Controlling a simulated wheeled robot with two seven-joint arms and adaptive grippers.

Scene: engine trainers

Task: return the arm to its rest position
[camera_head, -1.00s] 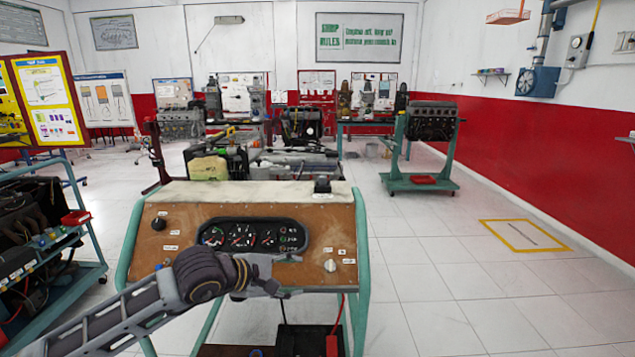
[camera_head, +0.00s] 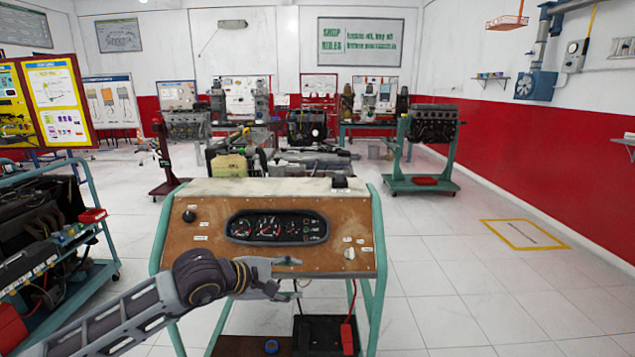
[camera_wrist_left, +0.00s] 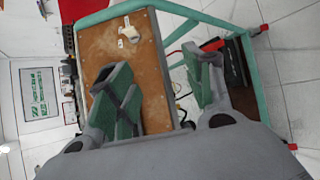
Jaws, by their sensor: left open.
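My left arm comes in from the lower left in the head view. Its gripper (camera_head: 290,277) is in front of the lower edge of the engine trainer's wooden panel (camera_head: 205,235). The gripper is open and nothing shows between its fingers. In the left wrist view the two fingers (camera_wrist_left: 170,95) stand apart. The panel (camera_wrist_left: 152,80) with a white knob (camera_wrist_left: 130,34) shows behind them. The panel carries a gauge cluster (camera_head: 278,227), a black knob (camera_head: 188,216) and a white knob (camera_head: 349,253). My right gripper is not in view.
The trainer's green frame (camera_head: 378,290) stands close around the gripper. A lower shelf holds a black battery-like box (camera_head: 318,335) with a red clamp (camera_head: 346,338). A cart with an engine (camera_head: 35,225) stands at left. White floor (camera_head: 450,290) is clear at right.

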